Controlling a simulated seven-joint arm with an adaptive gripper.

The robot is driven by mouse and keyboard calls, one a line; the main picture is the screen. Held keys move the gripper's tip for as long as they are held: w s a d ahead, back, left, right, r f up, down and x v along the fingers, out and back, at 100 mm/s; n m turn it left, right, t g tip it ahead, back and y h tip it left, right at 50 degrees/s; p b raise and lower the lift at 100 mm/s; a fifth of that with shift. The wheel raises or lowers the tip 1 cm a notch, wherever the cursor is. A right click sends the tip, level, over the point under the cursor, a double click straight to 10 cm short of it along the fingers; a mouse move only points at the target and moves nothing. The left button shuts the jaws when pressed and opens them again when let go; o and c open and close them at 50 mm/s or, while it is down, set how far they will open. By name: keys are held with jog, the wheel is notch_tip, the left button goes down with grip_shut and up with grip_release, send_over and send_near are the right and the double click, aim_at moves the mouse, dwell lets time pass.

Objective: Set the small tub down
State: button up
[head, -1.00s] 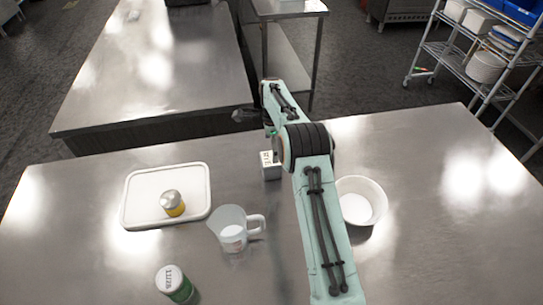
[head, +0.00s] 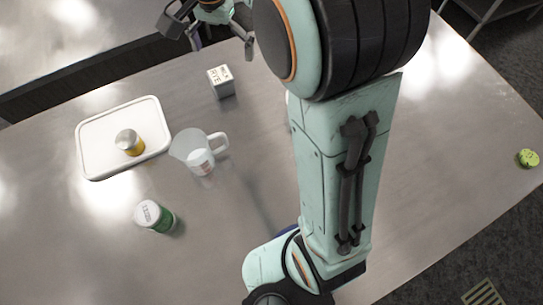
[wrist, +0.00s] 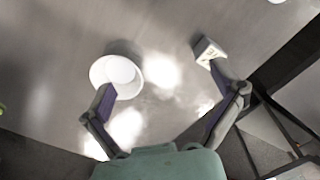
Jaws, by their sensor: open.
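The small tub (wrist: 118,75) is a round white container. In the wrist view it is at the left of centre, on the steel table, with its open mouth facing the camera.
A white box with black lettering (head: 221,82) stands below the gripper in the head view. A clear measuring jug (head: 190,146), a white tray (head: 95,150) bearing a yellow shaker (head: 130,144), and a green can (head: 154,216) stand left. A small green item (head: 528,158) lies far right.

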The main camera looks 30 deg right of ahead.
jog(key=s+a+f+n, duration=0.1)
jog(key=s+n, duration=0.3)
jog(key=s, duration=0.8)
jog(key=s+a+f+n, duration=0.1)
jog(key=s+f+n, duration=0.2)
jog(key=s, duration=0.8)
jog(key=n, duration=0.2)
jog(key=shift+s+n+y, duration=0.3)
jog(key=shift+s+y, duration=0.1)
